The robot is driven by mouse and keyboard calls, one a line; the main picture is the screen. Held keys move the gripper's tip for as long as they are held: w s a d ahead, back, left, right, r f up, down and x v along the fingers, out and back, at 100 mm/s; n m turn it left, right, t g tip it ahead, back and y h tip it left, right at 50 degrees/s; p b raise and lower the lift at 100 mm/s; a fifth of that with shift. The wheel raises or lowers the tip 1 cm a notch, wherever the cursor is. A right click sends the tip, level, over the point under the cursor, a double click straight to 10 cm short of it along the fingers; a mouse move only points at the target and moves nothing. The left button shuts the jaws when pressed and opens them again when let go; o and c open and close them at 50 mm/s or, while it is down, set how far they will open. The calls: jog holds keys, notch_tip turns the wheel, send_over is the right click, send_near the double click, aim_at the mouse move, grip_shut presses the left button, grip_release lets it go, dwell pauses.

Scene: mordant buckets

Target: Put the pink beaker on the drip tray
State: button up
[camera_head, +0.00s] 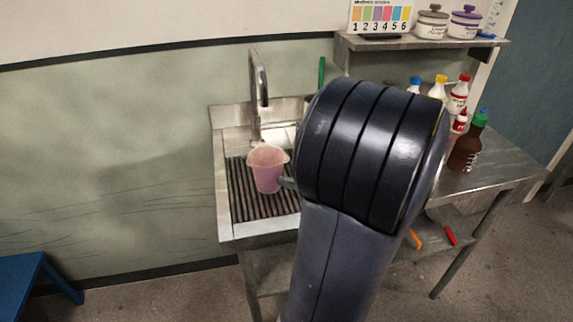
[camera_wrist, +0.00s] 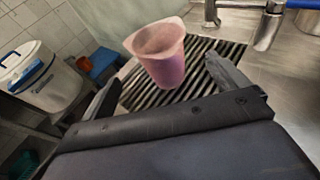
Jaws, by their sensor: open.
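The pink beaker (camera_head: 267,172) appears to stand upright on the dark ribbed drip tray (camera_head: 245,205) in the sink unit. In the wrist view the beaker (camera_wrist: 165,62) is empty, with its base over the slats of the tray (camera_wrist: 140,97). My gripper (camera_wrist: 163,72) is open, one finger on each side of the beaker, with visible gaps. In the head view my dark arm hides most of the gripper; a small grey piece of it shows at the beaker's right side.
A steel tap (camera_head: 257,90) rises behind the tray. Several bottles (camera_head: 459,95) stand on the right counter, under a shelf (camera_head: 420,42) with two lidded jars. A white-and-blue container (camera_wrist: 38,75) is at the left in the wrist view. A blue stool (camera_head: 35,285) stands lower left.

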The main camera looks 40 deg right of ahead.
jog(key=shift+v, duration=0.8)
